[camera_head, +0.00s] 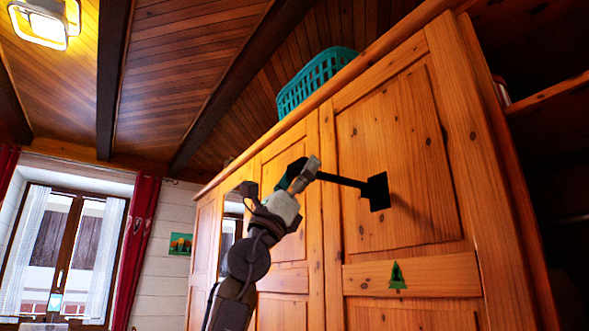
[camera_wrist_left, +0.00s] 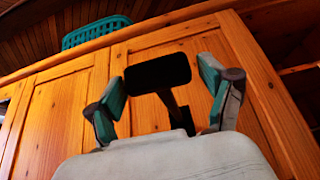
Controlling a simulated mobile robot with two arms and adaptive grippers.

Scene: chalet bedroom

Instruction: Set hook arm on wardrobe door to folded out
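The black hook arm (camera_head: 343,180) sticks out from a black square plate (camera_head: 377,191) on the wardrobe door (camera_head: 385,120), and its free end reaches my left gripper (camera_head: 302,173). In the left wrist view the hook arm's dark, rounded end (camera_wrist_left: 158,72) lies between the two teal-padded fingers of that gripper (camera_wrist_left: 162,80). The fingers stand apart, with a gap visible on the right side; whether the left finger touches the hook arm I cannot tell. Part of the arm behind its end is hidden in the wrist view. My right gripper is not in view.
A teal basket (camera_head: 318,76) stands on top of the wardrobe and also shows in the wrist view (camera_wrist_left: 96,32). A green tree emblem (camera_head: 397,275) is on the door's middle rail. Dark open shelving (camera_head: 550,98) is at the right. A window (camera_head: 62,255) is at the far left.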

